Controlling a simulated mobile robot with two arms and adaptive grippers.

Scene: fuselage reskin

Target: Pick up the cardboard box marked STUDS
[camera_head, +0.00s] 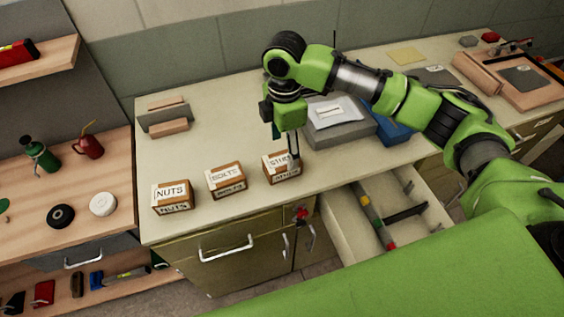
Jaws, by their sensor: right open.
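The cardboard box marked STUDS (281,167) stands on the pale counter, the rightmost of a row of three small boxes. My right gripper (287,150) points down at it, with one finger along the box's right side and the other partly hidden behind the box or the gripper body. It is open, and the box appears to rest on the counter. I cannot tell whether the fingers touch it. My left gripper is not in view.
The BOLTS box (226,180) and NUTS box (172,197) stand to the left. A grey case (340,130) and blue bin (392,130) are behind to the right. An open drawer (350,228) juts out below. Bare counter (215,125) lies behind the boxes.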

